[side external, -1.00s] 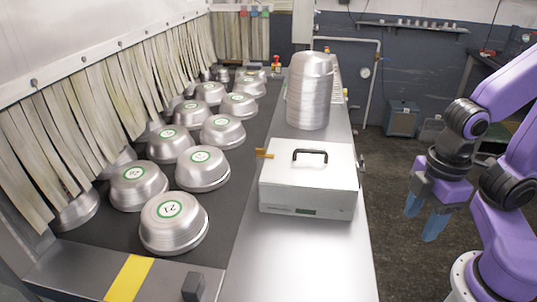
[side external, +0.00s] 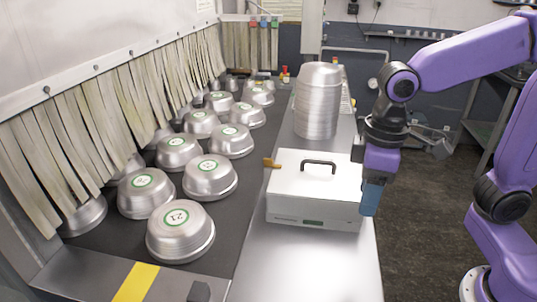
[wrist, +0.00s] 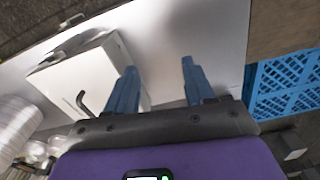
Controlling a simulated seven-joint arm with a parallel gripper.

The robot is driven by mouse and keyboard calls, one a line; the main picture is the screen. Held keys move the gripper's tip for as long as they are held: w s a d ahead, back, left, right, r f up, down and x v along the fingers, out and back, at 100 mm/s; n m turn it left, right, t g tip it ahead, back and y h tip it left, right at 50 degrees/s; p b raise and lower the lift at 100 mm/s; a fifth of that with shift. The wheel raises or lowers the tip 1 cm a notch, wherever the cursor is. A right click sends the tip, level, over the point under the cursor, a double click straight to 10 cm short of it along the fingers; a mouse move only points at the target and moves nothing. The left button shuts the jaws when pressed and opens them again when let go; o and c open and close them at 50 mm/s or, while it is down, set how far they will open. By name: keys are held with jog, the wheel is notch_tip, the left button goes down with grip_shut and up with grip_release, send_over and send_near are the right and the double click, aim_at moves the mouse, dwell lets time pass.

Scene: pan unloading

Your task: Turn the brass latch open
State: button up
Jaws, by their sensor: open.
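The brass latch (side external: 271,163) is a small brass-coloured bar. It sticks out from the upper left edge of the white metal box (side external: 312,208), on the side away from my gripper. The box's lid is down and carries a black handle (side external: 318,163). My gripper (side external: 370,200) points down beside the box's right side, its fingers overlapping each other in the side view. In the wrist view my gripper (wrist: 158,68) is open with nothing between its fingers, and the box (wrist: 85,72) lies to their left. I cannot make out the brass latch in the wrist view.
A tall stack of metal pans (side external: 316,105) stands behind the box. Several numbered upturned pans (side external: 180,232) sit on the dark conveyor at left. The steel counter (side external: 300,265) is bare in front of the box. A blue crate (wrist: 285,80) shows at right in the wrist view.

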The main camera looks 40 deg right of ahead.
jog(key=w+a+r+m, duration=0.3)
jog(key=w+m, duration=0.1)
jog(key=w, duration=0.4)
jog(key=w+a+r+m, duration=0.2)
jog(key=w+r+m, duration=0.2)
jog(key=w, duration=0.5)
jog(key=m, duration=0.9)
send_near(268, 159)
notch_tip(268, 159, down, 8)
jog(key=shift+w+f, duration=0.15)
jog(key=shift+f, duration=0.1)
grip_shut()
